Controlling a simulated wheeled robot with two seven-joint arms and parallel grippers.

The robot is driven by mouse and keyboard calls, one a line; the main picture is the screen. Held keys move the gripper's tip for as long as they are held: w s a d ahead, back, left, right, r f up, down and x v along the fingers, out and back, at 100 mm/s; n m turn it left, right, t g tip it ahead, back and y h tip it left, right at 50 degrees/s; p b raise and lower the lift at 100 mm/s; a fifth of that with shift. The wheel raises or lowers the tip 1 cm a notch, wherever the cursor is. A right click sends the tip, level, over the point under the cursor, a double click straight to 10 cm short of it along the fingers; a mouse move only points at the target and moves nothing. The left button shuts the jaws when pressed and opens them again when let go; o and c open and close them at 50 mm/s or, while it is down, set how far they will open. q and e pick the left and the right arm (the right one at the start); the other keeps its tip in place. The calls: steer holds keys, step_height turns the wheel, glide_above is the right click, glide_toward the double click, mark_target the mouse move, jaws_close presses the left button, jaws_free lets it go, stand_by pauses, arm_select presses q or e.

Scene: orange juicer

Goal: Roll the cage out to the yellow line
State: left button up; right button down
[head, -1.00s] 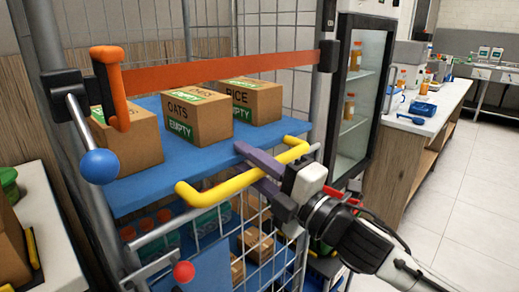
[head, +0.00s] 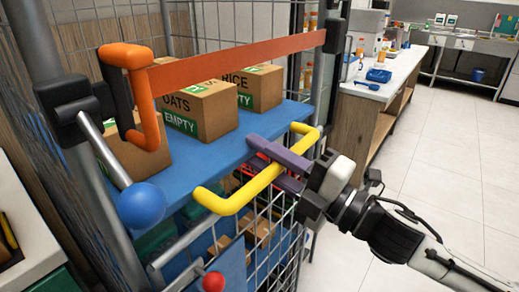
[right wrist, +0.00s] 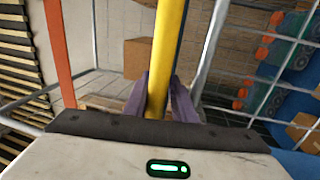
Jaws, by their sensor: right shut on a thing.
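The roll cage (head: 275,236) fills the left and middle of the head view, with grey posts, wire mesh and a blue shelf (head: 207,165). Its yellow handle (head: 236,204) sticks out at the front. My right gripper (head: 267,156) is shut on the handle's bar. In the right wrist view, the purple fingers (right wrist: 160,100) lie on both sides of the yellow bar (right wrist: 168,45). An orange strap (head: 230,62) crosses the cage front above the shelf. My left gripper is not in view. No yellow floor line shows.
Boxes marked oats (head: 200,112) and rice (head: 259,88) stand on the shelf. A white-topped counter (head: 395,80) stands behind at right. Tiled floor (head: 465,180) is open at right. A pale counter edge (head: 22,215) is close to the cage at left.

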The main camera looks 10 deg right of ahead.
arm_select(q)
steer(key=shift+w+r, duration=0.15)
arm_select(e)
steer(key=shift+s+d+r, duration=0.1)
steer(key=shift+s+r, duration=0.05)
steer(key=shift+r, duration=0.45)
steer(key=c, duration=1.6)
jaws_free()
steer(key=shift+c, duration=0.2)
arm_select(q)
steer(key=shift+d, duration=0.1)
arm_select(e)
steer(key=shift+f, duration=0.1)
steer(key=shift+f, duration=0.2)
steer(key=shift+d, duration=0.1)
